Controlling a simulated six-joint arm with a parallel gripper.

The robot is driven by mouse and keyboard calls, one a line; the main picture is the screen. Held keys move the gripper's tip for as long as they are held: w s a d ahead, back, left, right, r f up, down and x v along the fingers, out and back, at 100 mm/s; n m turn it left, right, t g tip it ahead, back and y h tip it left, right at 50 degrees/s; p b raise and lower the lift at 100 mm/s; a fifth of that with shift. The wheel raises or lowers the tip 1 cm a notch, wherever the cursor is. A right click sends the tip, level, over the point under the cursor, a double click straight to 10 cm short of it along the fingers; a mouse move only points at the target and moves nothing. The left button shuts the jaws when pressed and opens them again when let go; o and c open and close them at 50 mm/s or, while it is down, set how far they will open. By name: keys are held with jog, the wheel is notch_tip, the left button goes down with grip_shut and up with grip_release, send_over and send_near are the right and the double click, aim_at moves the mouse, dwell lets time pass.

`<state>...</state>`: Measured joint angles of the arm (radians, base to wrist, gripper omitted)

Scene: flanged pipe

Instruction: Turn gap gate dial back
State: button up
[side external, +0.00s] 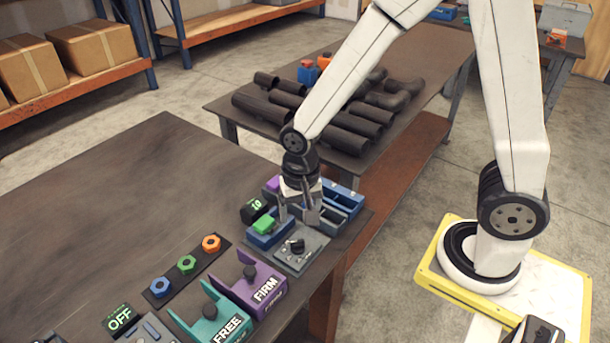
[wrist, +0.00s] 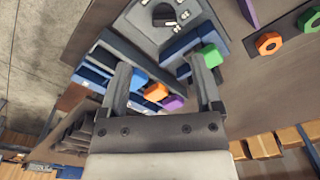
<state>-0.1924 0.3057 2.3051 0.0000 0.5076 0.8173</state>
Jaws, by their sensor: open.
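A dark round dial (side external: 295,246) sits on a grey plate (side external: 312,256) near the table's right edge. My gripper (side external: 300,216) points down just behind the dial plate, over the small bins. In the wrist view my gripper (wrist: 161,70) has its two fingers apart with nothing held between them. The dial lies beyond the fingertips, not between them. A black display (side external: 254,208) left of the gripper shows a green number that looks like 10.
A green block (side external: 264,224) rests on a blue bin (side external: 270,238) close to my gripper. Purple FIRM (side external: 262,288) and teal FREE (side external: 222,318) holders stand in front. Coloured nuts (side external: 187,264) sit on a strip. The table's left (side external: 130,190) is clear.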

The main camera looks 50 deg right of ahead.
aim_at(297, 241)
jog(key=shift+w+a+f+m, duration=0.15)
jog(key=shift+a+f+m, duration=0.15)
jog(key=shift+a+m, duration=0.1)
jog(key=shift+f, duration=0.1)
jog(key=shift+f, duration=3.8)
grip_shut()
